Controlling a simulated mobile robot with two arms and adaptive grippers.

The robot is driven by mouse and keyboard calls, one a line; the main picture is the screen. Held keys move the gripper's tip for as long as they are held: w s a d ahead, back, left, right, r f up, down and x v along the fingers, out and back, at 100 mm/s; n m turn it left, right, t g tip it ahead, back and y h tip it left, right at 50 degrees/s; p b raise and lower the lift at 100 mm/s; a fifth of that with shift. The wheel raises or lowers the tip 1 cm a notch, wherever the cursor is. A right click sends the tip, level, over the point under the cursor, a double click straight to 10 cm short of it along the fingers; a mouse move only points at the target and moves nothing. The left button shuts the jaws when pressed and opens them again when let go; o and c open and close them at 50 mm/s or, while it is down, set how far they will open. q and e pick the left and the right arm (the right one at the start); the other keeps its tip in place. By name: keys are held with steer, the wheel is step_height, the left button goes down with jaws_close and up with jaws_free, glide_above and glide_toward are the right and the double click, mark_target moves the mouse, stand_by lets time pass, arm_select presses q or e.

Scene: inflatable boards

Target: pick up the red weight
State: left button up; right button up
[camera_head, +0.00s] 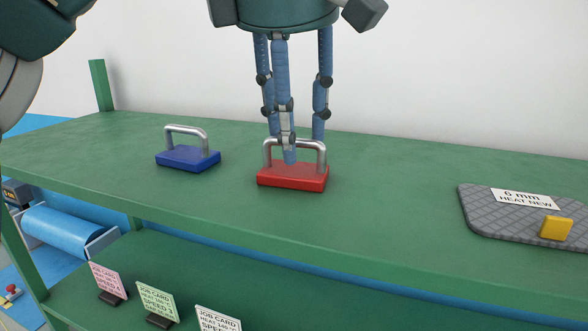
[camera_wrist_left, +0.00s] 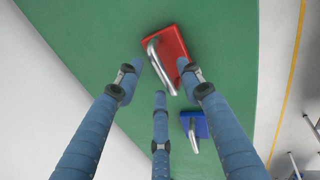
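The red weight (camera_head: 292,177) is a flat red block with a silver arched handle, resting on the green shelf (camera_head: 380,210). It also shows at the top of the left wrist view (camera_wrist_left: 165,45). My left gripper (camera_head: 293,146), with three blue fingers, points down over the red weight and is open. One finger is in front of the handle and hides part of it; the other two are behind it. In the left wrist view the fingers of the gripper (camera_wrist_left: 160,84) are spread apart, with the handle between them. I cannot tell whether any finger touches it. My right gripper is not in view.
A blue weight (camera_head: 188,158) with a silver handle stands left of the red one. A grey quilted mat (camera_head: 490,215) with a label and a yellow block (camera_head: 556,228) lies at the right. Job cards (camera_head: 158,303) stand on a lower shelf.

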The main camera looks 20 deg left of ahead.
arm_select(q)
steer(key=shift+w+f, duration=0.1)
steer(key=shift+f, duration=0.2)
steer(key=shift+c, duration=1.1)
jaws_close()
steer(key=shift+r, duration=0.1)
